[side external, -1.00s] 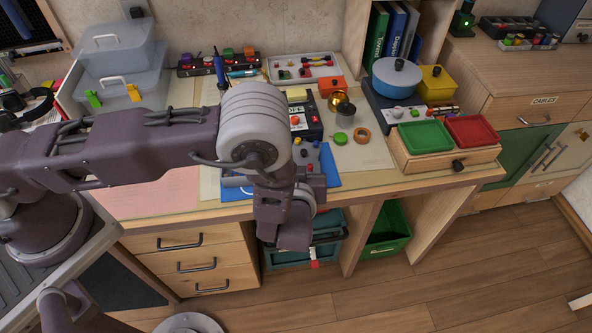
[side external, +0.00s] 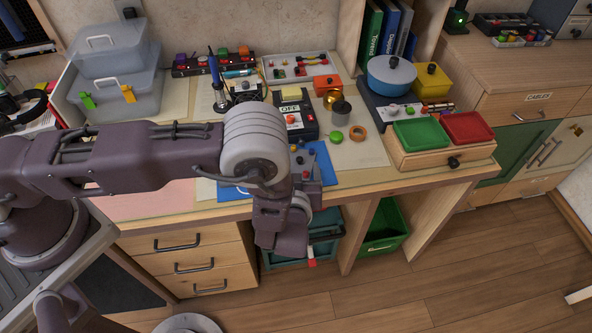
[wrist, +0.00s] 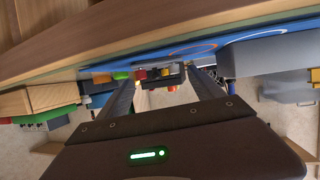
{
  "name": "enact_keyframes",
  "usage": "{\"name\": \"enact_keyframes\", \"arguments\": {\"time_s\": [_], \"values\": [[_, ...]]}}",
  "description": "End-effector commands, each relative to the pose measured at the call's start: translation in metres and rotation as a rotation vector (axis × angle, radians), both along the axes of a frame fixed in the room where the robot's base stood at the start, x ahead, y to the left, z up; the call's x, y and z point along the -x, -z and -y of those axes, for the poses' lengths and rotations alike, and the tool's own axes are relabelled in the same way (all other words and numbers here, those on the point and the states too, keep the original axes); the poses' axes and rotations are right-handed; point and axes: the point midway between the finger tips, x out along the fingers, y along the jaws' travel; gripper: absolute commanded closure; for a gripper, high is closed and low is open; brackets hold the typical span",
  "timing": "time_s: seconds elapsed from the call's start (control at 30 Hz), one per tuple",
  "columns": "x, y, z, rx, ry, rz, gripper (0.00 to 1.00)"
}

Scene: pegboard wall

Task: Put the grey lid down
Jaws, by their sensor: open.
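My gripper (wrist: 160,82) is open in the wrist view, its two dark fingers apart with nothing held between them. In the side view its hand hangs in front of the workbench's front edge, and my arm hides the fingertips. No grey lid can be clearly told in either view. A round blue-grey lid with a black knob (side external: 391,70) sits on a pot at the back right. Beyond the fingers in the wrist view, small dark, orange and red things are too blurred to name.
A blue mat (side external: 324,172) lies at the bench's front, with a grey device on it. Green (side external: 421,133) and red (side external: 467,127) trays sit on a wooden box at right. A clear lidded container (side external: 118,93) stands at left. A green bin (side external: 384,238) is below the bench.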

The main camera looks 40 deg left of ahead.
Motion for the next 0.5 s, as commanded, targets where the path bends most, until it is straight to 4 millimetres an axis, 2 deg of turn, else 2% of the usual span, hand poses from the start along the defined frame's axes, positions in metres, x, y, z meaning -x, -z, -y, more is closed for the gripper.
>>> {"name": "enact_keyframes", "arguments": {"time_s": [0.3, 0.5], "values": [[0.063, -0.029, 0.043, 0.002, 0.007, -0.001, 0.23], [0.088, -0.041, 0.059, 0.0, 0.004, -0.002, 0.23]]}}
